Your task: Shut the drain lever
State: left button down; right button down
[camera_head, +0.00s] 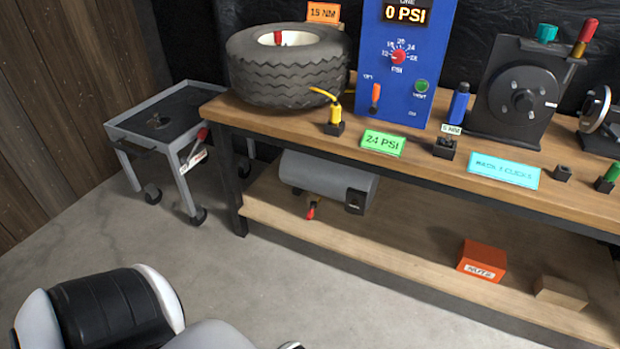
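A grey cylindrical tank (325,177) lies on its side under the workbench top, above the lower shelf. A small lever with a red tip (311,210) hangs below the tank and looks like the drain lever. It points down and slightly left; its pivot is hard to make out and I cannot tell whether it is open or shut. A dark box (355,201) is on the tank's right end. Neither of my grippers shows. Only white and black links of my arm fill the lower left, well apart from the tank.
The workbench (300,128) carries a tire (288,65), a blue panel (405,60) reading 0 PSI and a black machine (515,95). An orange box (482,261) and a brown block (561,293) sit on the lower shelf. A grey cart (125,131) with a red-handled lever (203,134) stands left.

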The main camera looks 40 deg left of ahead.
aim_at(311, 211)
jog(key=i+j+u, duration=0.1)
jog(key=j+u, duration=0.25)
jog(key=i+j+u, duration=0.2)
jog(key=u, duration=0.15)
jog(key=i+j+u, duration=0.2)
jog(key=j+u, duration=0.15)
